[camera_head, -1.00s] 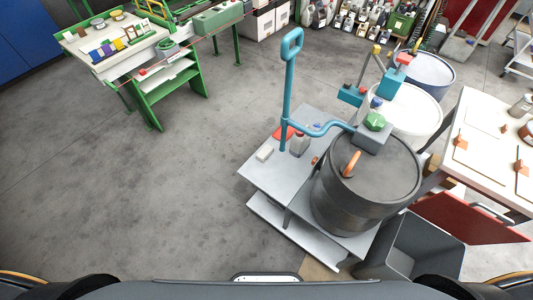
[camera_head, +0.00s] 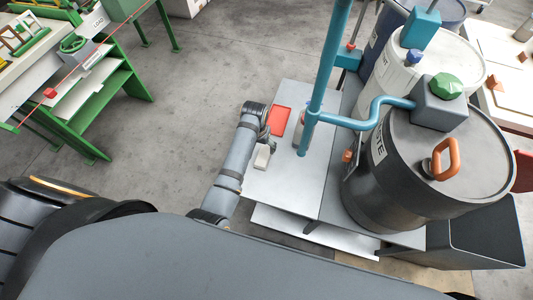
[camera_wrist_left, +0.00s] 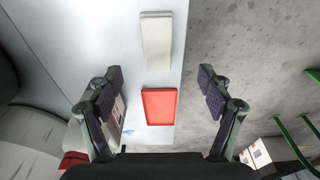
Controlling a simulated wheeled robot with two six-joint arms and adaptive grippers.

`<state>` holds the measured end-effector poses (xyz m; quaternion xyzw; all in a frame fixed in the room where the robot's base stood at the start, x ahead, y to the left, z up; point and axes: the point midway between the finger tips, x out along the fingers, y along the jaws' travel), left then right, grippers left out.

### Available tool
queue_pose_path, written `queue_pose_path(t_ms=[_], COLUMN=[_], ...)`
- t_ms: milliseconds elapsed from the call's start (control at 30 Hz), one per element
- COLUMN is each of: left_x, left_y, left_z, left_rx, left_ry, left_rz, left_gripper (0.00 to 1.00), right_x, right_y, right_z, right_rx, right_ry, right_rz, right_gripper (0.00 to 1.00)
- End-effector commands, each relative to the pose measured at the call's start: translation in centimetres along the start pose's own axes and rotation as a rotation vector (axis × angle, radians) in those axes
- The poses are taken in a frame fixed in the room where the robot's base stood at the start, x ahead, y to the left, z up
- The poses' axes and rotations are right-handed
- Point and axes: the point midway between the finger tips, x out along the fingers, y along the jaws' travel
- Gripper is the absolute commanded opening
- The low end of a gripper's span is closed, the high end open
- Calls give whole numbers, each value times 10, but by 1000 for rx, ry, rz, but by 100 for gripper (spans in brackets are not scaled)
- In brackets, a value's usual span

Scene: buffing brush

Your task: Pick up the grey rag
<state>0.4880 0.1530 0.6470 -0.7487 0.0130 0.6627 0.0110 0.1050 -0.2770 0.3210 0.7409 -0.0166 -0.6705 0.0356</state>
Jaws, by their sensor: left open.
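The grey rag (camera_head: 262,157) appears as a small pale grey folded oblong on the grey platform, near its left edge. It also shows in the left wrist view as a pale slab (camera_wrist_left: 156,40), flat on the surface near the platform edge. My left gripper (camera_wrist_left: 158,82) is open and empty, its two fingers spread wide. In that view the rag lies beyond the fingertips, apart from them. In the head view my left arm reaches up beside the platform's left edge; its fingers are not clearly visible there. My right gripper is not in view.
A red tray (camera_head: 278,121) lies beside the rag; in the wrist view the tray (camera_wrist_left: 159,106) sits between the fingers. Open floor (camera_head: 190,110) lies left.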

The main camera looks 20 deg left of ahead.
Motion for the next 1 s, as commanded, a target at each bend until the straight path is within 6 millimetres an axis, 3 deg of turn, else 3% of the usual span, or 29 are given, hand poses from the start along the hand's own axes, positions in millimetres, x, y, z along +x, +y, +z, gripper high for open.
queue_pose_path(t_ms=[267, 500, 733, 1000], left_x=[46, 56, 95, 104], left_y=[0, 1, 5, 5], left_z=[0, -2, -10, -10], left_rx=[1, 0, 1, 0], left_ry=[-2, -1, -2, -1], left_rz=[0, 0, -2, -1], left_gripper=[79, 79, 79, 79], right_x=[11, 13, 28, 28], right_y=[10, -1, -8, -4], right_z=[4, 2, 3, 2], right_rx=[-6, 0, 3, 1], right_ry=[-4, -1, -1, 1], right_rz=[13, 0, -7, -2], right_gripper=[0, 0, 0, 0])
